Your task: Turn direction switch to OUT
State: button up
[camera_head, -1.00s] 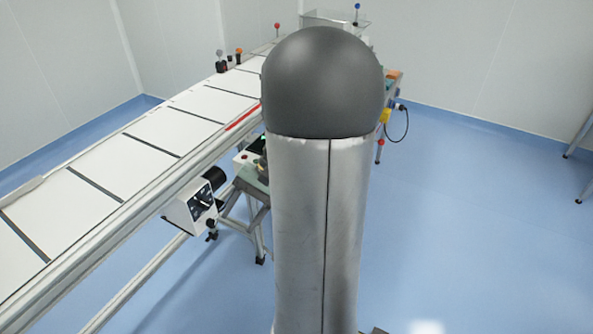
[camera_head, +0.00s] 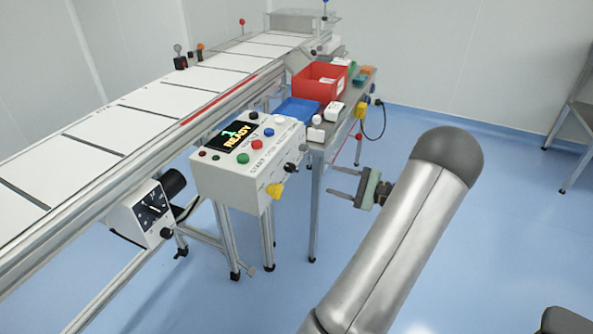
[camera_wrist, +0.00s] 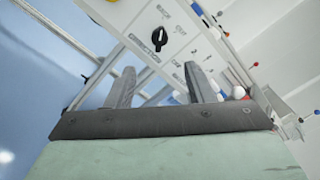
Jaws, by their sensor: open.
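The white control box (camera_head: 235,178) stands beside the conveyor. A black knob (camera_head: 291,168) and a yellow knob (camera_head: 275,189) show at its right end. In the wrist view a black rotary knob (camera_wrist: 159,38) sits on a white panel with printed words around it, too small to read surely.
The conveyor (camera_head: 110,130) runs along the left, with a dial unit (camera_head: 150,211) on its near side. A side table behind the box carries a red bin (camera_head: 320,82), a blue tray (camera_head: 297,109) and small white items. Open blue floor lies to the right.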

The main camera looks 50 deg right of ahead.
aim_at(298, 169)
jog(key=b+x, duration=0.1)
jog(key=x, duration=1.2)
jog(key=shift+a, duration=0.1)
jog(key=c, duration=1)
